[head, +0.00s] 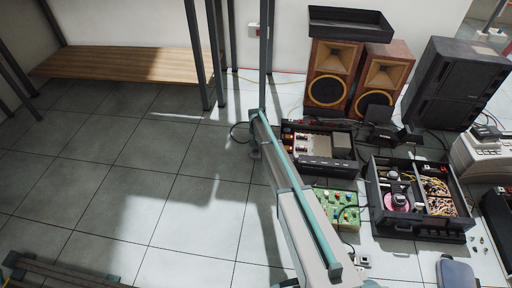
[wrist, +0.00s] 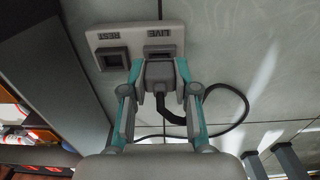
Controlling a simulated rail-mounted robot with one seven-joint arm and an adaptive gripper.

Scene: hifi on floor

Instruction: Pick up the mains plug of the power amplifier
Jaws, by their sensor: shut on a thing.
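The dark grey mains plug (wrist: 160,75) sits between the two fingers of my gripper (wrist: 159,70), which is shut on it, in the wrist view. A black cable (wrist: 228,92) runs from the plug and loops right. The plug is right at a pale socket block (wrist: 128,42) with two openings labelled LIVE and REST. It is in line with the LIVE opening (wrist: 158,49); I cannot tell whether its pins are in it. In the head view my arm hides the plug, and the cable (head: 233,132) shows beside the arm's far end.
In the head view, an open black chassis (head: 325,163), a green circuit board (head: 339,215) and another open chassis (head: 406,228) lie right of my arm. Wooden speakers (head: 329,72) stand behind. A wooden bench (head: 120,61) is back left.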

